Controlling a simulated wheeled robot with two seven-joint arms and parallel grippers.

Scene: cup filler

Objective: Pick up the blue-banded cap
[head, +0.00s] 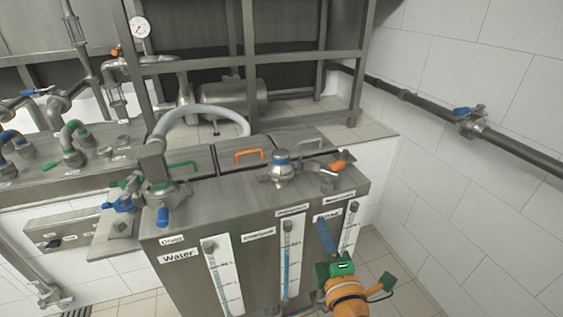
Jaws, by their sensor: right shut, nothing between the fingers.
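The blue-banded cap (281,168) is a rounded metal cap with a blue band. It sits on top of the metal cabinet (225,197), right of the middle. My right gripper (327,236) is low in the head view, in front of the cabinet's front face. It is below and to the right of the cap, clearly apart from it. It is shut and empty, with orange and green parts behind its fingers. My left gripper is not in view.
An orange-handled fitting (335,167) stands close to the right of the cap. A valve assembly (158,185) with a hose (205,111) stands on the cabinet's left end. An orange handle (249,155) lies behind. A wall pipe (510,145) runs along the right.

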